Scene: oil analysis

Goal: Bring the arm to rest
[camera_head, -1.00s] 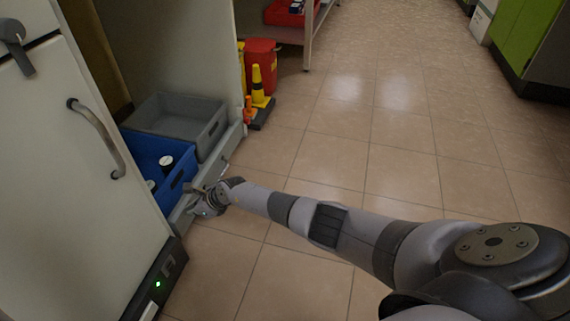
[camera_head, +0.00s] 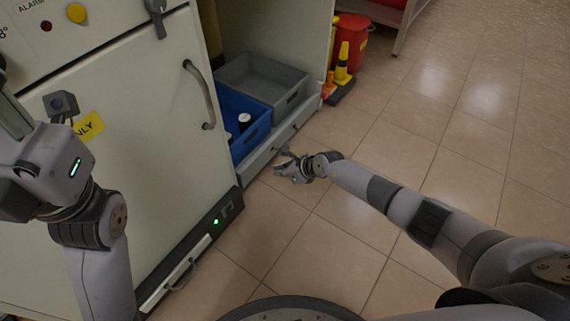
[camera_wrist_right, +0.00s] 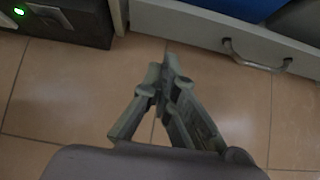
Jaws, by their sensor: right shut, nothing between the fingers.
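My right gripper (camera_head: 284,160) is shut and empty, low over the tiled floor just in front of the open drawer (camera_head: 263,154) of the white cabinet. In the right wrist view its two fingers (camera_wrist_right: 171,66) meet at the tips with only floor tiles beneath. The drawer front with its metal handle (camera_wrist_right: 256,60) lies ahead of them, apart from the fingertips. My left arm (camera_head: 95,245) stands folded up at the left, in front of the cabinet door. Its wrist shows a green light; its fingertips are not clearly visible.
A blue crate (camera_head: 262,126) with dark-bodied, white-capped containers and a grey crate (camera_head: 300,84) sit in the drawer. The cabinet door (camera_head: 150,130) has a curved handle (camera_head: 200,95). Floor to the right is clear.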

